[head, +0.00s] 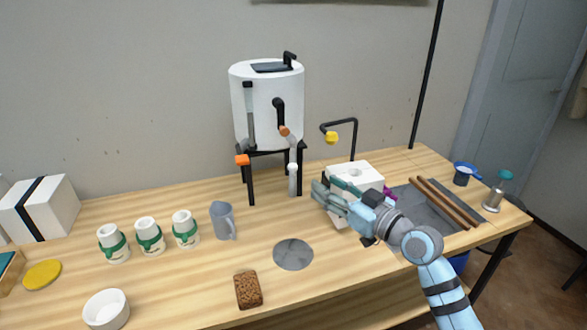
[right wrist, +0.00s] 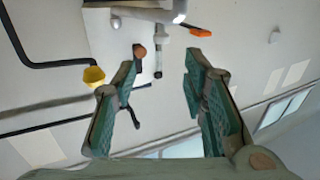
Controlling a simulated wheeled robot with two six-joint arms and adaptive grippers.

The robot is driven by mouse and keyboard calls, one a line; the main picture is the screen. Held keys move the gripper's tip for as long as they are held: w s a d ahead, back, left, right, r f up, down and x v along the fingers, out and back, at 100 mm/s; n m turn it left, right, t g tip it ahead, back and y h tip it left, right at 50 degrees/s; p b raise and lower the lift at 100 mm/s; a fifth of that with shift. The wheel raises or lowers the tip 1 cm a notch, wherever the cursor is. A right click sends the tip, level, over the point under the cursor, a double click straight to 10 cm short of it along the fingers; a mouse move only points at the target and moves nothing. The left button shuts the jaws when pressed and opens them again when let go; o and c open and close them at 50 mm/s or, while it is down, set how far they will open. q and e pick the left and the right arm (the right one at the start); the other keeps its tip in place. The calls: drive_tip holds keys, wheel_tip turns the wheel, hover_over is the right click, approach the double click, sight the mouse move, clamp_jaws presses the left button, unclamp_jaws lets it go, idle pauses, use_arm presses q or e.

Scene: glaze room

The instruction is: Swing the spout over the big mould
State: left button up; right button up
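A white tank (head: 268,100) stands on black legs at the back of the table. A black bent piece with a brown-orange knob (head: 284,131) is on its front, with a pale spout pipe (head: 293,182) below it. The pipe hangs left of the white block mould (head: 368,172), not above it. The mould has a hole in its top and is partly hidden by my right gripper (head: 322,190). In the right wrist view, my right gripper (right wrist: 163,68) is open with nothing held; the knob (right wrist: 139,51) shows beyond the fingers. My left gripper is not in view.
A black bent rod with a yellow end (head: 331,138) rises behind the mould. An orange handle (head: 242,160) is at the tank's left. Green-banded cups (head: 150,237), a grey jug (head: 223,221) and a brown sponge (head: 248,290) stand left. A grey tray (head: 415,205) with sticks lies right.

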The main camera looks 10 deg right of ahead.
sight(296, 169)
drive_tip(key=x, duration=1.2)
drive_tip(key=shift+w+a+b, duration=0.25)
drive_tip(key=shift+a+b, duration=0.1)
drive_tip(key=shift+b, duration=0.05)
drive_tip(key=shift+c, duration=0.4)
drive_tip(key=shift+f, duration=0.1)
clamp_jaws()
